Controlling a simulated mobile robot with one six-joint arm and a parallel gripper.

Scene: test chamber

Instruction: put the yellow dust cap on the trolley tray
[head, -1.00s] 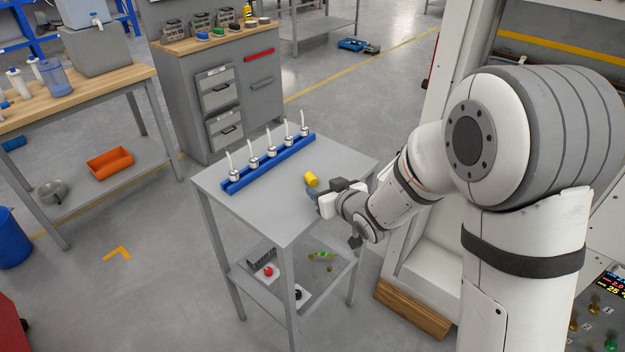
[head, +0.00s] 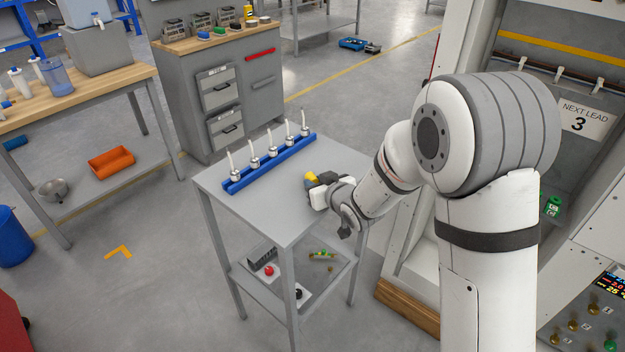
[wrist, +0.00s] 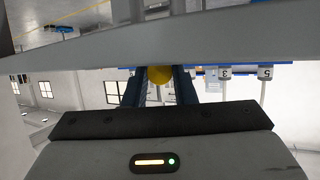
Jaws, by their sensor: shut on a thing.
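The yellow dust cap (head: 311,177) is at my gripper's tip, over the right part of the grey trolley tray (head: 264,205). My gripper (head: 314,186) is shut on the cap and sits low at the tray's right side. In the wrist view the yellow cap (wrist: 160,75) shows between the two dark fingers of my gripper (wrist: 159,82), close to the grey tray edge (wrist: 230,38). I cannot tell whether the cap touches the tray. My gripper hides part of the cap.
A blue rack (head: 270,166) with several white-stemmed parts stands along the tray's far left side. The tray's front and middle are clear. A lower shelf (head: 268,285) holds small items. A white cabinet frame (head: 420,200) stands to the right.

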